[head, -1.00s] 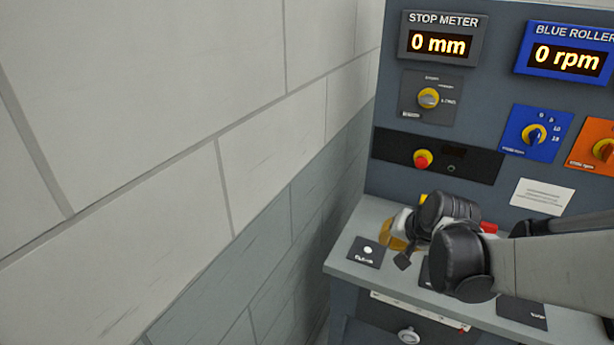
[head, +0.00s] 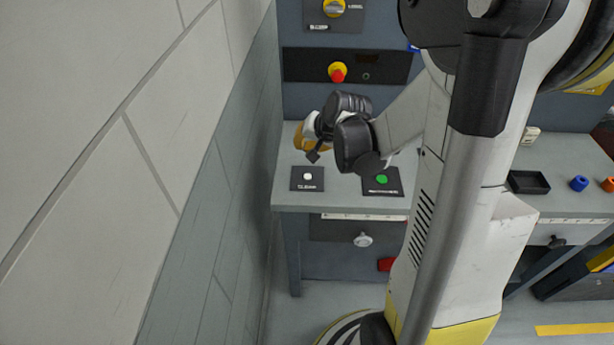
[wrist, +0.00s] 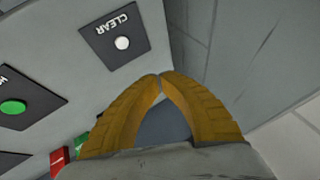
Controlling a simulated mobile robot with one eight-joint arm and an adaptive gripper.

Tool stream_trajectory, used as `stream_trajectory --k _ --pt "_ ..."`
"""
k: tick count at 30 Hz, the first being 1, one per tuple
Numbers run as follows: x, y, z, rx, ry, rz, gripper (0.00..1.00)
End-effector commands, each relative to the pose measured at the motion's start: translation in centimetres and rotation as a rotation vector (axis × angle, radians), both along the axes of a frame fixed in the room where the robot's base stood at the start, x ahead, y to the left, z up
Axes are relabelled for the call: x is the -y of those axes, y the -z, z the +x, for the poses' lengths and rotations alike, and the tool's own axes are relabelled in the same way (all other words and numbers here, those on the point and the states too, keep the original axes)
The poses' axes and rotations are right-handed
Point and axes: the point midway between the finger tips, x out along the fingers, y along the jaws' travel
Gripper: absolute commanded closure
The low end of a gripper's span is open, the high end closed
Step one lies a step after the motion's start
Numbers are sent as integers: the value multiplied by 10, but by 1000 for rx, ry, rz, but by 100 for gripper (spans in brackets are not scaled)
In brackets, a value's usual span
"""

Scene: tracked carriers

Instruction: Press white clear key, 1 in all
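The white clear key (head: 308,176) is a small round white button on a black plate (head: 297,184) at the left end of the grey console top. In the wrist view the white key (wrist: 123,43) sits on its plate marked CLEAR (wrist: 104,27), above and left of the fingers. My gripper (head: 314,156) is above the console, just behind the key in the head view, apart from it. In the wrist view the yellow fingers of my gripper (wrist: 164,76) arch together, with their tips meeting and nothing seen between them.
A green button (head: 382,180) on its own black plate is right of the clear key. A red stop knob (head: 337,74) is on the back panel. The wall (head: 190,130) rises close left of the console. A black tray (head: 529,182) stands farther right.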

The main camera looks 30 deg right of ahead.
Motion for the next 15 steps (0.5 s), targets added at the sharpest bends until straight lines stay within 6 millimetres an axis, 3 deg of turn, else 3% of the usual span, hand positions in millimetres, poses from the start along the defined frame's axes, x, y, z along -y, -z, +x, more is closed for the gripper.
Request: stream_trajectory --k 15 --pt "0 69 0 0 0 0 100"
